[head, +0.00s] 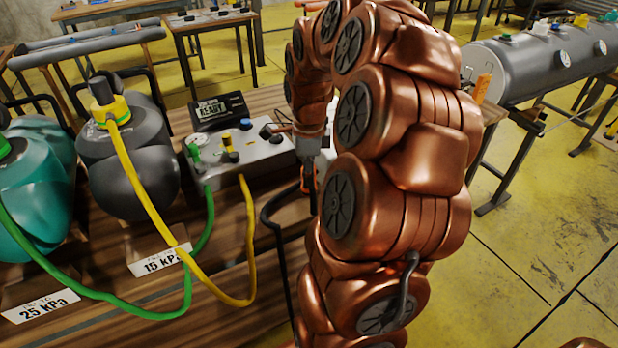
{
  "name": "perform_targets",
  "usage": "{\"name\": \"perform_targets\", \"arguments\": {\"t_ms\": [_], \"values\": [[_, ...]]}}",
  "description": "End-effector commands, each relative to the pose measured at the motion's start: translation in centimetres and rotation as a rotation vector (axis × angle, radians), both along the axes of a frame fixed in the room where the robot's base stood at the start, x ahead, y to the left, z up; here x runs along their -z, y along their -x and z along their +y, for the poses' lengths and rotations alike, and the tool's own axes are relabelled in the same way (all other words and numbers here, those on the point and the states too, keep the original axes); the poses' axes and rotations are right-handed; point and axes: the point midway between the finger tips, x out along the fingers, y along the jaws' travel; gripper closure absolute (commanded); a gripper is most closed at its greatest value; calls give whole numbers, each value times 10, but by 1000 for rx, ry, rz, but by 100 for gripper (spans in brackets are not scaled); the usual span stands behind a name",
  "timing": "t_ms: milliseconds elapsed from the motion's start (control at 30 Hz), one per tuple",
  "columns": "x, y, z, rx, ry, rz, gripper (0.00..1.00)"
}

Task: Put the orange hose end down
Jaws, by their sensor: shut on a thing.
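My gripper (311,165) hangs at the end of my copper arm, just right of the grey valve box (250,155). It is shut on the orange hose end (306,181), of which only a small part shows beside the dark fingers. A black hose (268,208) curves below and left of the gripper, above the wooden table (225,245). I cannot tell whether the hose end touches the table. My arm hides much of the area to the right.
Yellow (147,217) and green (95,291) hoses run from the box to the grey float (130,165) and teal float (32,190). A black display unit (219,111) stands behind the box. A grey tank (530,65) lies on a stand at right.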

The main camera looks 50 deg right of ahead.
Motion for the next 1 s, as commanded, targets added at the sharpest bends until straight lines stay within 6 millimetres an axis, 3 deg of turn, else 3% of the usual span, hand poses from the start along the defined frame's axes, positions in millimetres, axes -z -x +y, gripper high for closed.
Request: {"name": "perform_targets", "arguments": {"t_ms": [200,633,667,867,1000], "values": [[21,1,2,-2,-4,5,100],[26,1,1,0,-2,2,100],[25,1,1,0,-2,2,63],[25,1,1,-1,-2,2,42],[24,1,1,-1,-2,2,41]]}}
